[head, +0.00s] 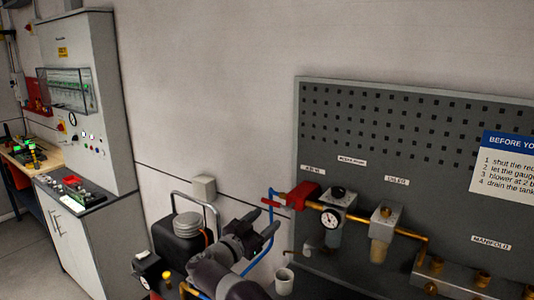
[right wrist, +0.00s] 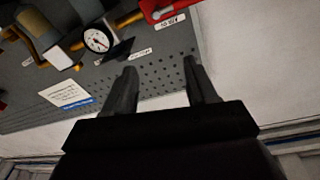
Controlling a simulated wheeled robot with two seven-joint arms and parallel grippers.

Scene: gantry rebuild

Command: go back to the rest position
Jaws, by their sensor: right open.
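My right gripper (head: 262,210) is open and empty in the head view, in front of the wall just left of the grey pegboard. Its two dark fingers also show apart in the right wrist view (right wrist: 160,66), with nothing between them. A red valve handle (head: 301,195) on the brass pipe is to the right of the fingertips in the head view. The right wrist view also shows a red part (right wrist: 160,8) beyond the fingers. My left gripper is not in view.
The pegboard (head: 400,115) carries a pressure gauge (head: 331,218), a regulator and a brass manifold. A black compressor (head: 180,240) with a metal handle is left of my right arm. A white cup (head: 284,281) is close by. A control cabinet (head: 90,110) stands at left.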

